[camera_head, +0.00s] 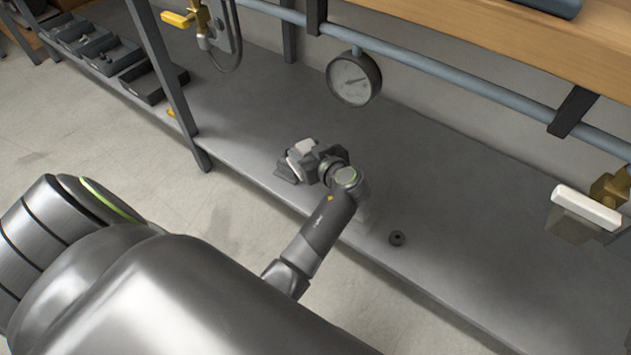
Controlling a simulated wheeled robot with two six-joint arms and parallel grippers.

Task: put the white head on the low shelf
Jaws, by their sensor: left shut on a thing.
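The low shelf (455,200) is a long grey slab under the wooden bench. My left gripper (297,163) reaches over its front part and is shut on a small pale thing, apparently the white head (305,147). The dark gripper hides much of the head, and only pale patches show. The gripper and head are low, at or just above the shelf surface; I cannot tell whether the head touches it. My right gripper is not in view.
A round gauge (353,78) hangs from a blue pipe (425,66) behind. A grey post (165,80) stands left. Dark trays (150,84) lie beyond it. A small dark ring (397,239) lies right of my arm. The shelf's middle right is clear.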

